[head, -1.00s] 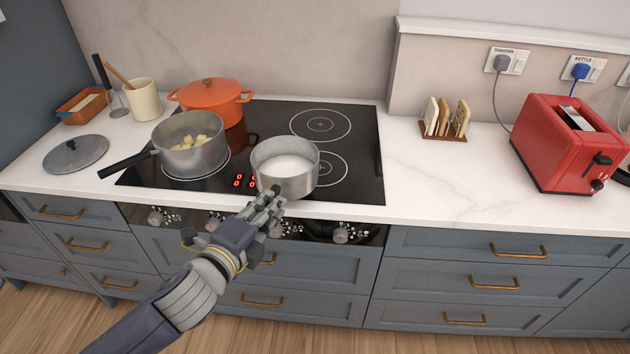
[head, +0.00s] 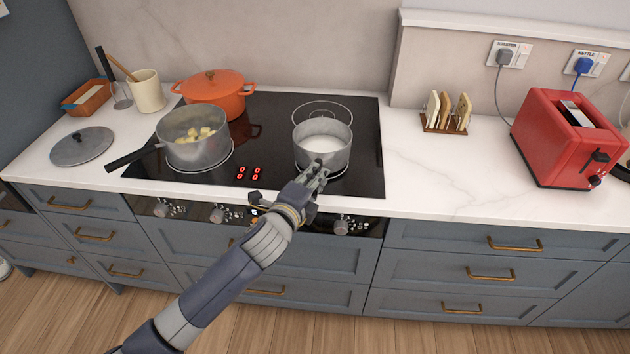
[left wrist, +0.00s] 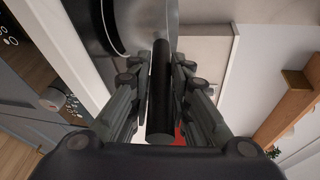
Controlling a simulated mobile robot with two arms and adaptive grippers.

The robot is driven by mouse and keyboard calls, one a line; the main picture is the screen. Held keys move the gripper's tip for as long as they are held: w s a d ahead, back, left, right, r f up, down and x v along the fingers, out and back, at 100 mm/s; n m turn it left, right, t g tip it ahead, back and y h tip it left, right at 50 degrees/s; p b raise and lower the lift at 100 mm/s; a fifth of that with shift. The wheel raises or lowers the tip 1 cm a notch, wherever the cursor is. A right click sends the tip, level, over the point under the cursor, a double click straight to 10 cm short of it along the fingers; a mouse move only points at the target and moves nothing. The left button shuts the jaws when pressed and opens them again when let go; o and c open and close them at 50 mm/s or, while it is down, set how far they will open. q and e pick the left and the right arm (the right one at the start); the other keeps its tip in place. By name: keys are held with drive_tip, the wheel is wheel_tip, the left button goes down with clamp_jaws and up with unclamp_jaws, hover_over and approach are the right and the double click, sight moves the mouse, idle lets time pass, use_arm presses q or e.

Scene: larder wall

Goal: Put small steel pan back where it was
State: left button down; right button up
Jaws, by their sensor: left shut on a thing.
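The small steel pan (head: 322,148) holds a white liquid and is at the front right ring of the black hob (head: 272,118). Part of that ring shows below and beside it; I cannot tell whether the pan touches the glass. My left gripper (head: 316,174) is at the pan's front, shut on its handle. In the left wrist view the black handle (left wrist: 160,95) lies between the fingers of the left gripper (left wrist: 160,100), with part of the steel pan (left wrist: 105,22) above. My right gripper is not in view.
A larger steel pot (head: 192,140) with pale chunks stands front left on the hob, its handle pointing left. An orange casserole (head: 215,100) is behind it. A toast rack (head: 446,122) and a red toaster (head: 565,140) stand right. Bare worktop (head: 430,175) lies right of the hob.

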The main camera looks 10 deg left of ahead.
use_arm(q)
drive_tip(key=shift+f, duration=0.5)
drive_tip(key=shift+w, duration=0.1)
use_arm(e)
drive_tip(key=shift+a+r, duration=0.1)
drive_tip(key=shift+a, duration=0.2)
use_arm(q)
drive_tip(key=shift+f, duration=0.15)
drive_tip(key=c, duration=1.5)
unclamp_jaws()
drive_tip(key=shift+f, duration=0.2)
drive_tip(key=shift+o, duration=0.2)
drive_tip(key=shift+s, duration=0.2)
drive_tip(key=shift+r, duration=0.15)
drive_tip(key=shift+s+a, duration=0.15)
drive_tip(key=shift+s, duration=0.35)
drive_tip(key=b+v, duration=0.1)
drive_tip(key=v, duration=1)
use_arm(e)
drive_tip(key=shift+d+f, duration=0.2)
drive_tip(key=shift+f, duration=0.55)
